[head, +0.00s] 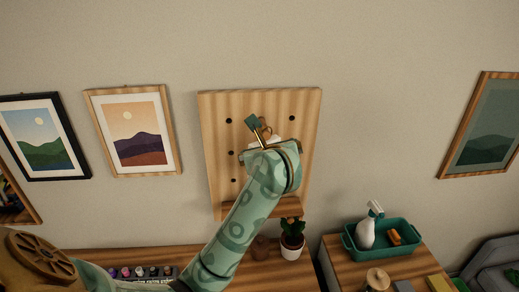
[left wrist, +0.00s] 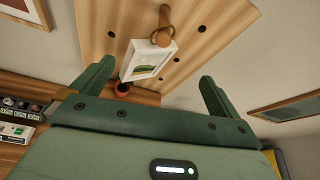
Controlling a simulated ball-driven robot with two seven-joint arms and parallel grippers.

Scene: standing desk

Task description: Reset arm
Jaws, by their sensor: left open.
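My left gripper (left wrist: 156,73) is open in the left wrist view, with one dark green finger on each side and nothing between them. Beyond the fingers, a small white-framed picture (left wrist: 150,58) hangs tilted from a wooden peg (left wrist: 163,28) on the pegboard (left wrist: 205,30). The picture looks clear of both fingers. In the head view my left arm reaches up from the lower left to the front of the pegboard (head: 217,105). There my left gripper (head: 258,134) and wrist cover most of the picture and peg. My right gripper is not in view.
A teal tray (head: 352,243) with a spray bottle (head: 367,228) sits on the surface at right. Framed pictures hang on both sides.

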